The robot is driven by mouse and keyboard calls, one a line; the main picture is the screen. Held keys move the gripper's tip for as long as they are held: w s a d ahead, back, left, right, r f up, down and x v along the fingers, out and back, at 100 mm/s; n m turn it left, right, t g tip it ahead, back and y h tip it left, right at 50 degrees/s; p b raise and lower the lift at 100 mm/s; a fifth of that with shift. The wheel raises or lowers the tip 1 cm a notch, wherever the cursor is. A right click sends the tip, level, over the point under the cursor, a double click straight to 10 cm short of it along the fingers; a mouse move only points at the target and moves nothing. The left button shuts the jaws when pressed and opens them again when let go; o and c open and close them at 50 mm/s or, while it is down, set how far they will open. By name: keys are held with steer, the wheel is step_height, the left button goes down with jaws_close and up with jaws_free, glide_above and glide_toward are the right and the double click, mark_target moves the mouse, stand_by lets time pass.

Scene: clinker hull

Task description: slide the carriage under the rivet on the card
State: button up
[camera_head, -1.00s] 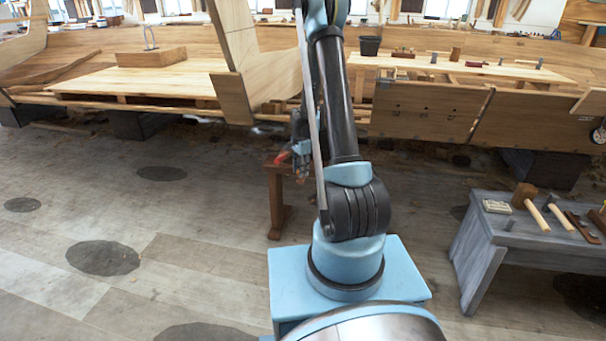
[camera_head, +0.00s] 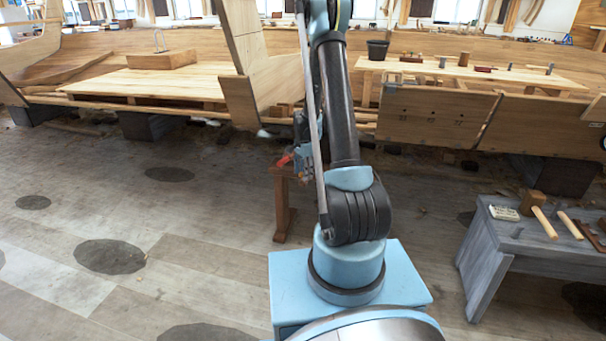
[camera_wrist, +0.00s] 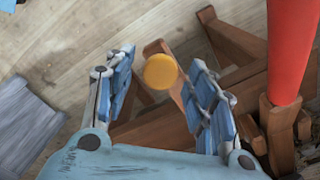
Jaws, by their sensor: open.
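My gripper (camera_wrist: 160,66) is open in the wrist view, with its two blue fingers spread apart. A round yellow-orange knob (camera_wrist: 160,72) shows between the fingertips, and I cannot tell how far below them it lies. Brown wooden parts (camera_wrist: 238,88) of a stand lie under and beside the fingers. In the head view the wooden stand (camera_head: 284,210) is on the floor behind my arm, and the gripper is mostly hidden there by the arm. I cannot make out the rivet or the card, nor tell which part is the carriage.
A thick red cylinder (camera_wrist: 290,45) rises close to the right finger. A grey bench (camera_head: 540,243) with mallets stands at the right. The wooden hull (camera_head: 436,115) runs across the back, with a black bucket (camera_head: 377,49) behind. Open floor (camera_head: 200,250) lies to the left.

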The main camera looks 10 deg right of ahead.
step_height(320, 180, up, 12)
steer(key=shift+f, duration=0.15)
stand_by(0.5)
steer(key=s+d+r+n+t, duration=0.1)
steer(key=s+r+n, duration=0.2)
steer(key=s+r, duration=0.55)
steer(key=s+d+r+n, duration=0.1)
steer(key=s+r+n, duration=0.35)
steer(key=s, duration=0.75)
steer(key=s+f+n, duration=0.2)
steer(key=s+n, duration=0.1)
steer(key=s, duration=0.7)
steer(key=s+f+n+t, duration=0.1)
steer(key=s+f+n, duration=0.2)
steer(key=s, duration=0.8)
steer(key=shift+s+d+f, duration=0.2)
steer(key=shift+s+d, duration=0.05)
steer(key=shift+d, duration=0.1)
steer(key=shift+w, duration=0.1)
